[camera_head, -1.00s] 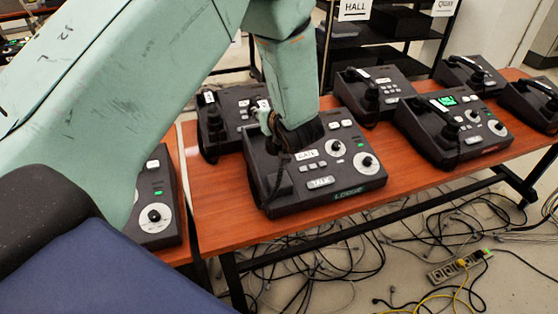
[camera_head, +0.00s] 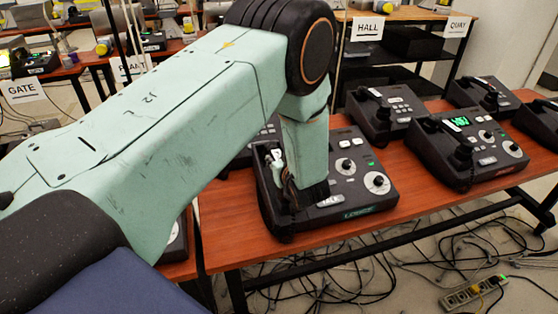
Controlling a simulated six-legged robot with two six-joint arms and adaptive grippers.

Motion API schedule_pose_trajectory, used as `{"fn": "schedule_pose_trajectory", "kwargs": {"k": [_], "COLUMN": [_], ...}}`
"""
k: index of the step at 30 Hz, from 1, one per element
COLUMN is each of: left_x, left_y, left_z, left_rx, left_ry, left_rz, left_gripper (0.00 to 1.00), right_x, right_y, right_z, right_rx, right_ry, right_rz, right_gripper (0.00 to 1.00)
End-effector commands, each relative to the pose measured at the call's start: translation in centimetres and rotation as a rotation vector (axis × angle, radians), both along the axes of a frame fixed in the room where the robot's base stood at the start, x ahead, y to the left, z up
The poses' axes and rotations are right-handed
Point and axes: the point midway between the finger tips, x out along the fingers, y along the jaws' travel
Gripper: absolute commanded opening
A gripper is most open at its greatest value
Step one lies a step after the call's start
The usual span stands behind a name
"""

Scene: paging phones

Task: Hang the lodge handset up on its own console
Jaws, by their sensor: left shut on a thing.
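The lodge console (camera_head: 352,187) is a dark box with "LODGE" on its front edge, white keys and a round white dial, on the wooden table. My left gripper (camera_head: 312,193) points down over the left half of this console, partly hidden by my own arm link. It is shut on a dark handset, which is hard to tell from the dark gripper and console. The handset lies at or just above the console's left side; I cannot tell if it rests in the cradle. My right gripper is not in view.
More consoles with handsets stand to the right: one behind (camera_head: 384,108), one with a lit green display (camera_head: 467,143). Another is partly hidden behind my arm. Signs read GATE (camera_head: 22,89), HALL (camera_head: 367,28) and QUAY (camera_head: 456,24). Cables and a power strip (camera_head: 474,292) lie on the floor.

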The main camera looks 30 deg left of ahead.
Motion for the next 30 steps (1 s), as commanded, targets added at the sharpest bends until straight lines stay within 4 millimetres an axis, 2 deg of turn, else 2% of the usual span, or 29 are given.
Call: {"fn": "schedule_pose_trajectory", "kwargs": {"k": [10, 11, 18, 30], "left_x": [0.1, 0.06, 0.06, 0.0], "left_y": [0.0, 0.0, 0.01, -0.07], "left_z": [-0.23, -0.22, -0.17, 0.41], "left_rx": [0.001, 0.0, 0.0, 0.001], "left_ry": [-0.004, -0.002, -0.001, -0.001], "left_rz": [0.0, -0.001, 0.0, -0.001], "left_gripper": [0.0, 0.36, 0.56, 0.56], "right_x": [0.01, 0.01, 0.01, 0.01], "right_y": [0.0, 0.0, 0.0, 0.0], "right_z": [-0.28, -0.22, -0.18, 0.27], "right_rx": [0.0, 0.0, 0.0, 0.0], "right_ry": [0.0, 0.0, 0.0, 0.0], "right_rz": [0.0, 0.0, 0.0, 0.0], "right_gripper": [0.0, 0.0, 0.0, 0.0]}}
